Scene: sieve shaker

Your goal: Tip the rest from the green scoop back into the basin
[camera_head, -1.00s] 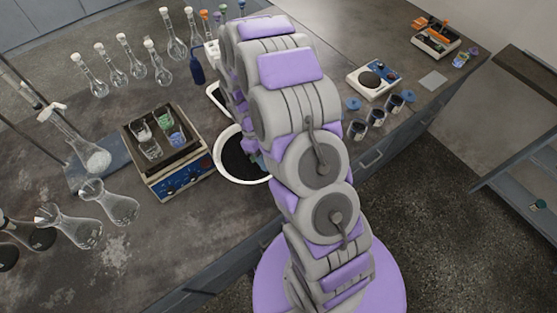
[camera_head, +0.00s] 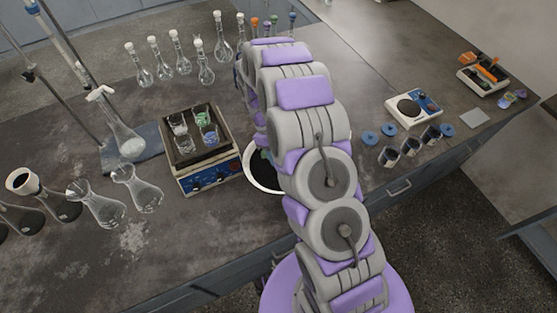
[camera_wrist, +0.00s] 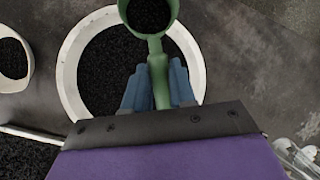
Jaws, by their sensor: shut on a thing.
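My gripper (camera_wrist: 157,88) is shut on the handle of the green scoop (camera_wrist: 156,62) in the wrist view. The scoop's bowl is at the top of that view and holds black grains (camera_wrist: 149,14). The bowl is over the far part of the white basin (camera_wrist: 68,75). Black grains also lie in the basin below. In the head view the basin (camera_head: 250,172) shows beside the shaker, partly hidden by my arm. My gripper and the scoop's handle are hidden behind my arm there.
A shaker with small beakers (camera_head: 193,180) stands left of the basin. Flasks (camera_head: 137,188) stand further left, by a metal stand. A balance (camera_head: 413,107) and several small dark cups (camera_head: 410,146) are on the right. In the wrist view a white dish of black grains (camera_wrist: 14,60) is at the left.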

